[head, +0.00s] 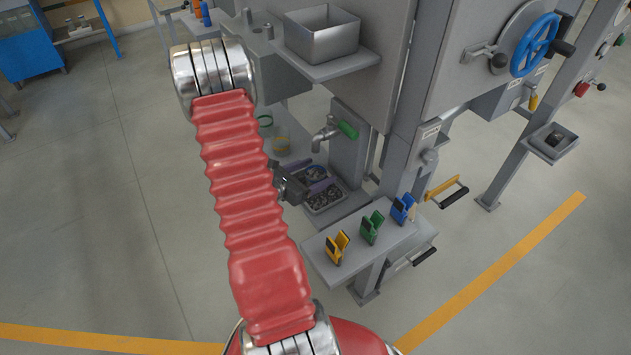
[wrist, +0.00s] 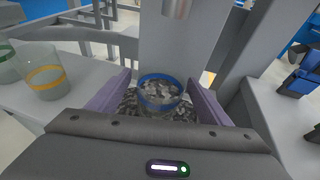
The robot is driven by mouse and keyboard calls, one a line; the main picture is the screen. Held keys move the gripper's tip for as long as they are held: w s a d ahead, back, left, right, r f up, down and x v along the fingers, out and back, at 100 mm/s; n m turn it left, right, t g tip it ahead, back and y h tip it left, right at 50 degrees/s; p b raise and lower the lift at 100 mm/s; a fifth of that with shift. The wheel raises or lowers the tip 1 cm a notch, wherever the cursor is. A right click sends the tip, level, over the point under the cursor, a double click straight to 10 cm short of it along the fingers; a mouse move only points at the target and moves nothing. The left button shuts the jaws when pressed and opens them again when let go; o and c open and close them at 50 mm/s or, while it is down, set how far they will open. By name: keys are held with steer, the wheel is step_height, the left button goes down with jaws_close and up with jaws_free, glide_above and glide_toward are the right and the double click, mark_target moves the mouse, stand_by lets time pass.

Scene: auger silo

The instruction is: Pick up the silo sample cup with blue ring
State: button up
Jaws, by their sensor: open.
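The silo sample cup with blue ring (wrist: 160,90) is clear, with grey bits showing in or through it. In the wrist view it is upright below a metal spout (wrist: 176,8), over dark loose grains. My gripper (wrist: 160,80) is open, its two purple fingers on either side of the cup, with no clear contact on either side. The front bar of my gripper hides the lower part of the scene. In the head view my gripper (head: 293,186) is beside the grain tray (head: 345,200), and the blue-ringed cup is hard to make out there.
A yellow-ringed cup (wrist: 47,82) and a green-ringed cup (wrist: 8,65) stand on the shelf at left. Yellow (head: 337,247), green (head: 372,227) and blue (head: 402,208) clips stand on a grey shelf at right.

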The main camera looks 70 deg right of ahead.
steer(key=shift+c, duration=0.2)
steer(key=c, duration=1.3)
steer(key=shift+o, duration=0.2)
steer(key=shift+r, duration=0.15)
steer(key=shift+w+a+r, duration=0.1)
steer(key=shift+a+r, duration=0.05)
steer(key=shift+r, duration=0.7)
step_height(320, 180, up, 5)
steer(key=w+a, duration=1.3)
steer(key=a, duration=0.1)
steer(key=shift+a, duration=0.4)
